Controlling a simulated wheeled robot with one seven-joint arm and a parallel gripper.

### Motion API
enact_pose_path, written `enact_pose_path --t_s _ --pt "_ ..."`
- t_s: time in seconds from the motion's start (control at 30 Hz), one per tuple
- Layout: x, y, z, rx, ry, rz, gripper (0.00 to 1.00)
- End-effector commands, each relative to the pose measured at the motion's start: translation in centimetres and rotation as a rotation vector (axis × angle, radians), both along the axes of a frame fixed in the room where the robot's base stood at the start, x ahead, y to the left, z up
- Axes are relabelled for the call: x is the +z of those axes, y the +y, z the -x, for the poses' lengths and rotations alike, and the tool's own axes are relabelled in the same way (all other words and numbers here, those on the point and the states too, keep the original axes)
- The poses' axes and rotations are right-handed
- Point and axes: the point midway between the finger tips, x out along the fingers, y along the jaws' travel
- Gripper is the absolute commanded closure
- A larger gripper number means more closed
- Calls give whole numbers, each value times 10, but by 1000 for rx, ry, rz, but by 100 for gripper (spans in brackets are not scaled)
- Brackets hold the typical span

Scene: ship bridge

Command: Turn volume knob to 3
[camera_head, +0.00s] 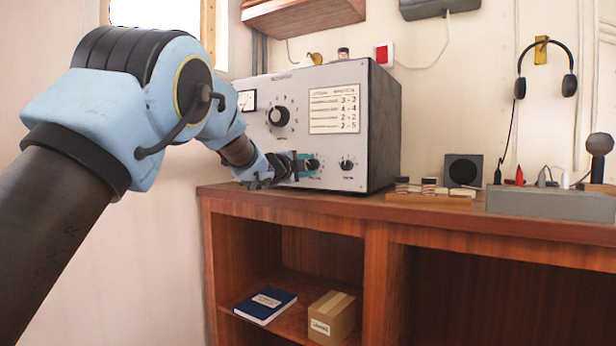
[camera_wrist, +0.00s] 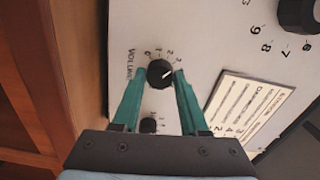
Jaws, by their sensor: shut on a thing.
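The volume knob (camera_wrist: 160,73) is a round black knob on the radio's pale front panel, beside printed VOLUME lettering. Numbers from 0 to 3 run around its far side in the wrist view. A short white mark on the knob points to the upper right, roughly toward the 3. My gripper (camera_wrist: 160,75) has its two teal fingers on either side of the knob and is shut on it. In the head view my gripper (camera_head: 301,165) is at the lower front of the radio (camera_head: 382,130), and partly hides the knob.
A smaller dark knob (camera_head: 347,164) sits right of my gripper. A large dial (camera_head: 278,117) and a printed chart (camera_head: 335,109) are above. The radio stands on a wooden desk (camera_head: 400,212); a speaker (camera_head: 463,170) and a grey console (camera_head: 550,202) are to the right.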

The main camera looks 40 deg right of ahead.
Motion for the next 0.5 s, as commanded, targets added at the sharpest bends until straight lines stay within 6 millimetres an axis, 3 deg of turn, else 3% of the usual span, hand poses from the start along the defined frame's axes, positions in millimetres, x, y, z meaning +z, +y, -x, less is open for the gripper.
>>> enact_pose_path --t_s 0.5 --pt "0 0 0 0 -108 -29 100"
